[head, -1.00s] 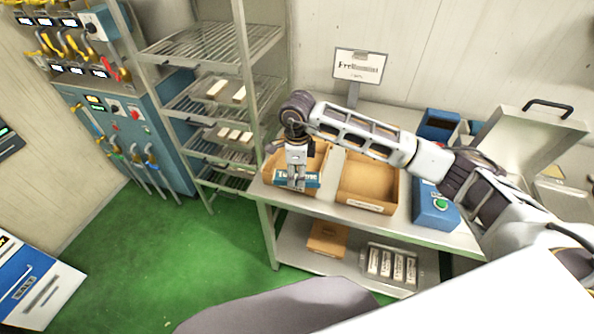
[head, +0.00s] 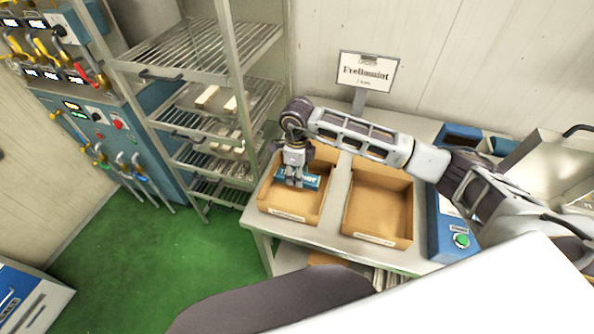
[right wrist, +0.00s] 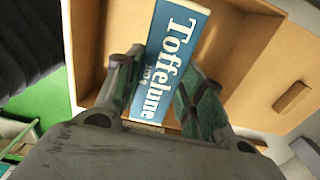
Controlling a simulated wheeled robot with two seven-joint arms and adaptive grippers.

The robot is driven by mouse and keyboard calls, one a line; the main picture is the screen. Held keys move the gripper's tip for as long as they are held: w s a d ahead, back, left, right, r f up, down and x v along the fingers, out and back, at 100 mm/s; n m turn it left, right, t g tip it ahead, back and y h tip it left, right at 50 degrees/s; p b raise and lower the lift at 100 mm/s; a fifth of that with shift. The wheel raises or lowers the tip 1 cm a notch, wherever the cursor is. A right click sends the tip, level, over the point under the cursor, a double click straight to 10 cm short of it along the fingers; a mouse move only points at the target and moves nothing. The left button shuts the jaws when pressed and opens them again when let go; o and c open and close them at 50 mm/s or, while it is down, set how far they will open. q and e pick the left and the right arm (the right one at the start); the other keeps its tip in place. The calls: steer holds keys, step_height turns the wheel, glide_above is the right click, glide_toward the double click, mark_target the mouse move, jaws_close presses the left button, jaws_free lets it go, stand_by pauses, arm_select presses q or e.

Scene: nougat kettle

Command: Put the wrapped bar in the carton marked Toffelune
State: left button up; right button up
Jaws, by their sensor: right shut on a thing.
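The wrapped bar (head: 314,181) is blue with white lettering; in the right wrist view the bar (right wrist: 170,62) reads "Toffelune". My right gripper (head: 295,182) is shut on it, with a finger on each side in the right wrist view (right wrist: 160,98). The bar is within the outline of the left open carton (head: 288,214); I cannot tell whether it touches the carton's floor. An empty open carton (head: 376,239) stands to the right. The small labels on both carton fronts are too small to read. My left gripper is not in view.
Both cartons stand on a pale bench (head: 335,225). A sign (head: 368,72) stands behind them. A blue box with a green button (head: 459,240) is on the right. A wire rack (head: 205,60) stands on the left, over a green floor.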

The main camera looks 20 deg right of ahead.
steer(key=shift+w, duration=0.15)
stand_by(0.3)
steer(key=shift+f, duration=0.15)
steer(key=shift+f+b, duration=1.1)
steer(key=shift+f, duration=1.15)
steer(key=shift+b, duration=0.5)
steer(key=shift+f+b, duration=0.6)
steer(key=shift+b, duration=0.2)
stand_by(1.2)
